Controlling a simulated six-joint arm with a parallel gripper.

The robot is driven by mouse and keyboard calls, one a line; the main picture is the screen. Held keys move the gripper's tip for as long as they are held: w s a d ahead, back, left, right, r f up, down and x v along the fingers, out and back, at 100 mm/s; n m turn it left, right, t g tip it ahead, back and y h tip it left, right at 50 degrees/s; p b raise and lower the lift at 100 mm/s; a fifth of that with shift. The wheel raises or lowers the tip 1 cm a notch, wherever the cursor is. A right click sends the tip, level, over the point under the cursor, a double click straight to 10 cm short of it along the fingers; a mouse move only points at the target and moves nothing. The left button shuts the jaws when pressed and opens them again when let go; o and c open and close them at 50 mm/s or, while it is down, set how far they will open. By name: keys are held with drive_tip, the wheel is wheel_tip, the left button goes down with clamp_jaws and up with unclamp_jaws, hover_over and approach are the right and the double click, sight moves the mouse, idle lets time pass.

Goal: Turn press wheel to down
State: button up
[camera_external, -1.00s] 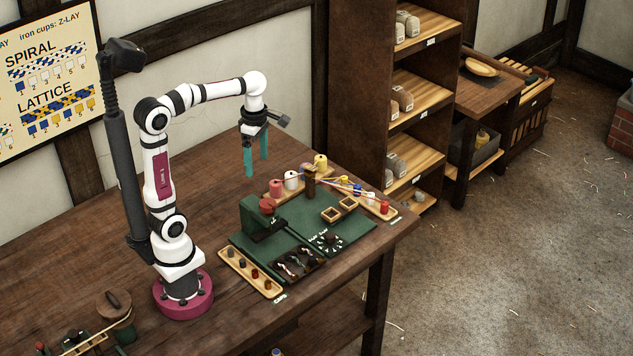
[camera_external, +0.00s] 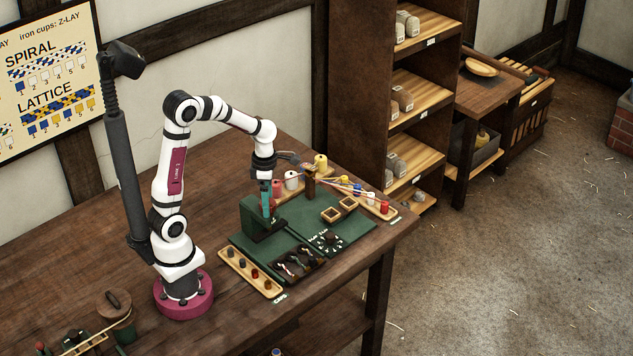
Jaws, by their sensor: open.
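The green press (camera_external: 252,217) stands on the left side of the green board on the bench. Its red wheel, on the press's front, is mostly hidden behind my gripper's teal fingers. My gripper (camera_external: 267,206) points down at the wheel, with its fingers at the wheel's height. It is open. I cannot tell whether the fingers touch the wheel or stand around it, and the wheel's setting is too small to read.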

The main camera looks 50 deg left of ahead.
drive_tip(key=c, duration=1.4)
drive_tip(key=shift+o, duration=0.2)
